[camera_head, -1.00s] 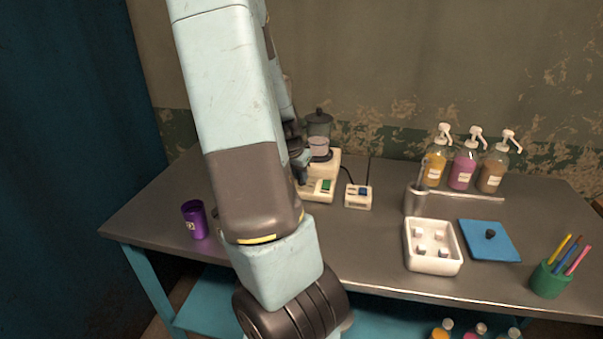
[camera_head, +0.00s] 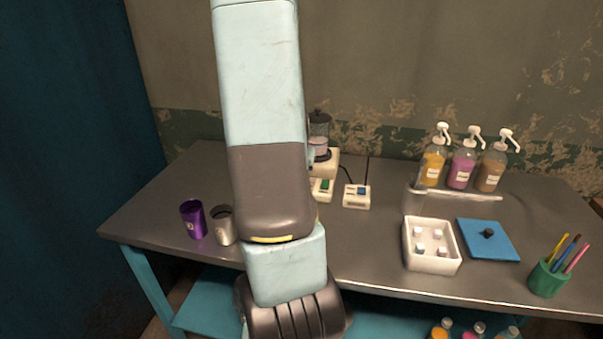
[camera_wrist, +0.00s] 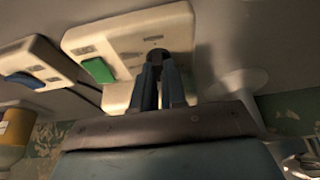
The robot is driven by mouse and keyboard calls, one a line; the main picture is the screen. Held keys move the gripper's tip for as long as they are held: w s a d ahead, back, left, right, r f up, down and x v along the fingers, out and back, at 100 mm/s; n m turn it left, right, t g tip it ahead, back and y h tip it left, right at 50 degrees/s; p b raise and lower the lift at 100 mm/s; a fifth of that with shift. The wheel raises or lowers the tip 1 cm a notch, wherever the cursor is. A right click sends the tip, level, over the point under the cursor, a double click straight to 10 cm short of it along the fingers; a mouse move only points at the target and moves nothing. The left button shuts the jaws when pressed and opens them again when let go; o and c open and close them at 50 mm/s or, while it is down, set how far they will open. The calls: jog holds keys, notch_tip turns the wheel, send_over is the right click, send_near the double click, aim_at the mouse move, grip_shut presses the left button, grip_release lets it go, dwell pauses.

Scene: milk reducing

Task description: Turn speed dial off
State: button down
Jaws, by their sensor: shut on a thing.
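The mixer base, a white box with a green switch (camera_wrist: 98,70) and a dark speed dial (camera_wrist: 156,54), fills the upper middle of the wrist view. My gripper (camera_wrist: 160,66) has its two dark fingers closed around the dial, one on each side. The dial's pointer and markings are too hidden to read. In the head view the white base (camera_head: 319,195) stands at the back of the table with a dark-lidded clear jar (camera_head: 319,140) behind it. There my arm hides the dial and my gripper.
A white box with a blue switch (camera_head: 357,196) stands right of the base, with cables behind. A purple cup (camera_head: 193,219) and a metal cup (camera_head: 224,228) stand left of my arm. A white tray (camera_head: 408,255), blue lid (camera_head: 505,250) and several pump bottles are on the right.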

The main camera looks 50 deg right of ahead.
jog(key=shift+w+r, duration=0.15)
jog(key=shift+w, duration=0.2)
dwell(0.3)
jog(key=c, duration=1.5)
grip_release()
jog(key=o, duration=0.3)
jog(key=shift+s, duration=0.1)
jog(key=shift+v, duration=6.75)
jog(key=shift+a, duration=0.15)
